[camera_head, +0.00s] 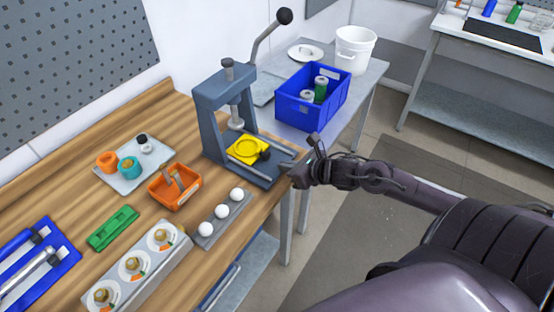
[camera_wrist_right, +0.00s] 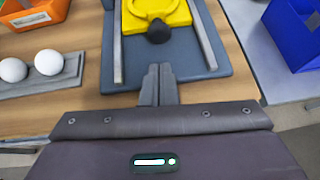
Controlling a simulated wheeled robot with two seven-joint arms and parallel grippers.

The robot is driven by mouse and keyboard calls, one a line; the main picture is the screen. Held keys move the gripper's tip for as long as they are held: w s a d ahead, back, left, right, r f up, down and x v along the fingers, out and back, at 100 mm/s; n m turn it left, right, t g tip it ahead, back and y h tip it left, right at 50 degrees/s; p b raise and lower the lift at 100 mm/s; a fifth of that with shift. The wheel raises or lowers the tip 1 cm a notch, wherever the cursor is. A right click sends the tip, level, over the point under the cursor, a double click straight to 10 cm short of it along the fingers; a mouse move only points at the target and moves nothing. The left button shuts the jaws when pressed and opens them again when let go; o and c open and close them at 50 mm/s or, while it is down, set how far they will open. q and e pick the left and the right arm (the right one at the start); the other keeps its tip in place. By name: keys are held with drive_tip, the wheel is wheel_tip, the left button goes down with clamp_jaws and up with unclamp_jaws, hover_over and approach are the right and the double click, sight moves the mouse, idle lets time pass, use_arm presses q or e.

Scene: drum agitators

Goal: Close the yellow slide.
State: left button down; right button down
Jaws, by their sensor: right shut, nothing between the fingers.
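The yellow slide (camera_head: 247,149) sits on the base of a grey-blue lever press (camera_head: 225,110) near the right end of the wooden bench. It has a round recess and a dark knob (camera_head: 264,155) on its front side. In the right wrist view the yellow slide (camera_wrist_right: 155,14) lies between two grey rails, with the knob (camera_wrist_right: 159,32) facing my gripper. My right gripper (camera_head: 293,167) is shut and empty at the front edge of the press base. Its fingertips (camera_wrist_right: 159,70) point toward the knob with a gap between. My left gripper is not in view.
A blue crate (camera_head: 335,98) with green-and-white items stands on the grey table behind. An orange bin (camera_head: 174,187), a grey strip with white balls (camera_head: 221,219) and a panel with dials (camera_head: 137,266) lie left of the press. The press lever (camera_head: 268,38) rises above.

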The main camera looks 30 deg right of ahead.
sight(268, 159)
drive_tip(key=shift+w+a+p, duration=0.25)
drive_tip(key=shift+w+a, duration=0.05)
drive_tip(key=shift+w, duration=0.6)
drive_tip(key=shift+w+a+p, duration=0.25)
drive_tip(key=shift+w+a, duration=0.05)
drive_tip(key=shift+w, duration=0.6)
